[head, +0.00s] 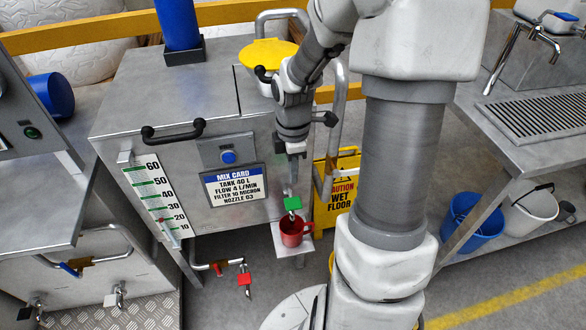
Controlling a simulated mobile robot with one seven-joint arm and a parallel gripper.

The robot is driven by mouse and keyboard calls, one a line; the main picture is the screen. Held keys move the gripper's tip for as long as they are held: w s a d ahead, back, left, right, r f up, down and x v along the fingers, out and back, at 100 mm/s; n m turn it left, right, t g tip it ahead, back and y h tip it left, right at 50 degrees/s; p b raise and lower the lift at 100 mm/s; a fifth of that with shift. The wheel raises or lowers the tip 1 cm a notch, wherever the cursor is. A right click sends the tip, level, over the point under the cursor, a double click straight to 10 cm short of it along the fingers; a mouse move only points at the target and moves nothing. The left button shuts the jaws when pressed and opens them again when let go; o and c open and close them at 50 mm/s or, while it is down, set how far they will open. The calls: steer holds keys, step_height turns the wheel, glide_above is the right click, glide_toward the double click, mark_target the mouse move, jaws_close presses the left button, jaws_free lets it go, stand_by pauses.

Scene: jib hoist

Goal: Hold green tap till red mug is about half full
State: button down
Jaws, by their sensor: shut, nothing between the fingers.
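The green tap (292,203) is at the lower right front of the metal tank, with its spout over the red mug. The red mug (293,231) stands upright on a small metal shelf (300,248), its handle to the right. My gripper (291,182) points down just above the green tap, with its fingers shut and empty. I cannot tell whether the fingertips touch the tap. The mug's inside is mostly hidden under the tap, so its fill level cannot be read.
The tank (140,100) carries a level scale (157,199) and a mix card (235,186). A red tap (244,280) hangs lower left of the mug. A yellow wet-floor sign (336,195) stands right of it. Blue (472,222) and white (530,212) buckets are at the right.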

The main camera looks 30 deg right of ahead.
mark_target(293, 202)
step_height(293, 202, down, 9)
steer(key=b, duration=0.3)
steer(key=shift+r+b, duration=0.1)
steer(key=shift+b, duration=0.25)
